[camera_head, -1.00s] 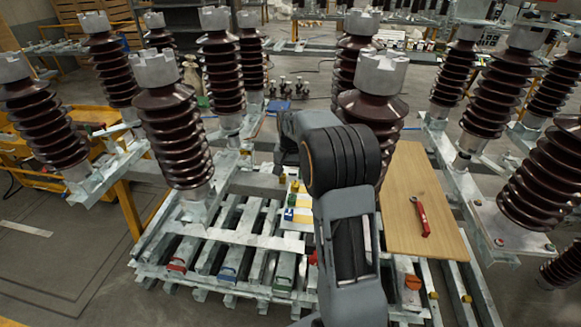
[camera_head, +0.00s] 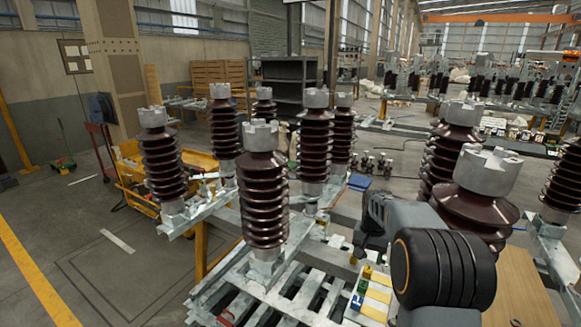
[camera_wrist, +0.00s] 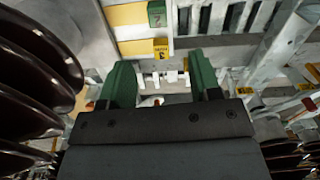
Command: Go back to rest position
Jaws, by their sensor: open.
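My gripper (camera_wrist: 163,88) shows in the wrist view with its two green fingers apart and nothing between them. In the head view my arm rises at the lower right and bends to the left, beside a large brown insulator (camera_head: 474,215) with a grey metal cap. The gripper's fingertips cannot be made out in the head view. In the wrist view, brown insulator discs (camera_wrist: 30,75) fill the left edge, close to the gripper. A yellow block marked 3 (camera_wrist: 160,49) and a green block (camera_wrist: 157,13) lie past the fingers.
Several brown insulators (camera_head: 263,190) stand on metal frames at the left and middle. A slatted metal frame (camera_head: 240,290) lies below. A wooden board (camera_head: 522,290) is at the lower right. A yellow cart (camera_head: 130,170) stands left. The floor (camera_head: 90,270) at the lower left is clear.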

